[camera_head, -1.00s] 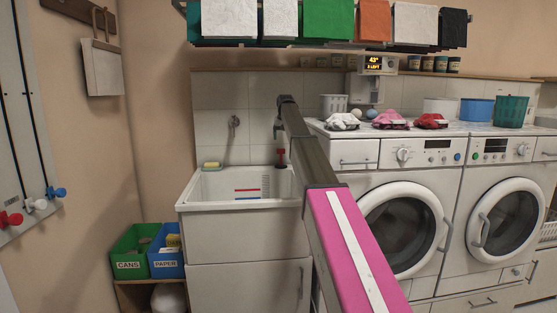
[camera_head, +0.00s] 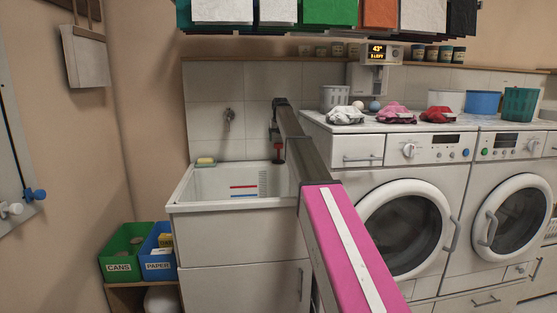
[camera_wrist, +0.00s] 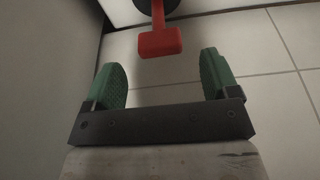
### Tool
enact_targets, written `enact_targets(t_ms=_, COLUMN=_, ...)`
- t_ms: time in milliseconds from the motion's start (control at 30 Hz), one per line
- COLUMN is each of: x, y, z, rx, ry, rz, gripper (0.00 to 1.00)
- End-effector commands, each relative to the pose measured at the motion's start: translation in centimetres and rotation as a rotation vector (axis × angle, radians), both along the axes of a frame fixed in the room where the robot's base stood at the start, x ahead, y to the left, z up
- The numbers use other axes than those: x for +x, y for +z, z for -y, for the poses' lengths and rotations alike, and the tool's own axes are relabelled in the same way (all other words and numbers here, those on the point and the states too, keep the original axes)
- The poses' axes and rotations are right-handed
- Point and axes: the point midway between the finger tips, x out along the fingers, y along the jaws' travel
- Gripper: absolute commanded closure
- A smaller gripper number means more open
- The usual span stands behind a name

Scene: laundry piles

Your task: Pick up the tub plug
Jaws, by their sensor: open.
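The tub plug (camera_head: 278,149) has a red handle and a dark base. It stands at the back right of the white laundry sink (camera_head: 225,208), by the tiled wall. In the wrist view its red T-shaped handle (camera_wrist: 160,42) is at the top centre, with the round black base beyond it, partly cut off. My gripper (camera_wrist: 165,72) is open and empty. Its green fingers lie either side of the handle's line, and the handle shows just beyond their tips, with no visible contact. In the head view my gripper (camera_head: 274,132) is just above the plug, partly hidden by my arm.
A soap in a dish (camera_head: 205,161) sits on the sink's back left edge. A wall fitting (camera_head: 229,116) is above the sink. Washing machines (camera_head: 407,225) with cloth piles (camera_head: 395,114) stand right. A shelf of folded cloths (camera_head: 327,14) hangs above.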

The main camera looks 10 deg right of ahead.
Motion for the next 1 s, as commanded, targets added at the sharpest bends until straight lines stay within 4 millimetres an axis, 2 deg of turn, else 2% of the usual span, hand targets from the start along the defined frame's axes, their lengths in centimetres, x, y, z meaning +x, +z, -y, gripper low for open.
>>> enact_targets(t_ms=333, x=0.8, y=-4.3, z=-0.1, rx=0.000, ry=0.000, rz=-0.001, gripper=0.19)
enact_targets(t_ms=600, x=0.9, y=-4.8, z=-0.1, rx=0.000, ry=0.000, rz=0.000, gripper=0.19)
enact_targets(t_ms=667, x=0.9, y=-4.8, z=-0.1, rx=0.000, ry=0.000, rz=0.000, gripper=0.35)
enact_targets(t_ms=800, x=0.9, y=-4.8, z=-0.1, rx=0.000, ry=0.000, rz=0.000, gripper=0.81)
enact_targets(t_ms=833, x=0.9, y=-4.8, z=-0.1, rx=0.000, ry=0.000, rz=0.000, gripper=0.88)
enact_targets(t_ms=1000, x=0.9, y=-4.8, z=-0.1, rx=0.000, ry=0.000, rz=0.000, gripper=0.88)
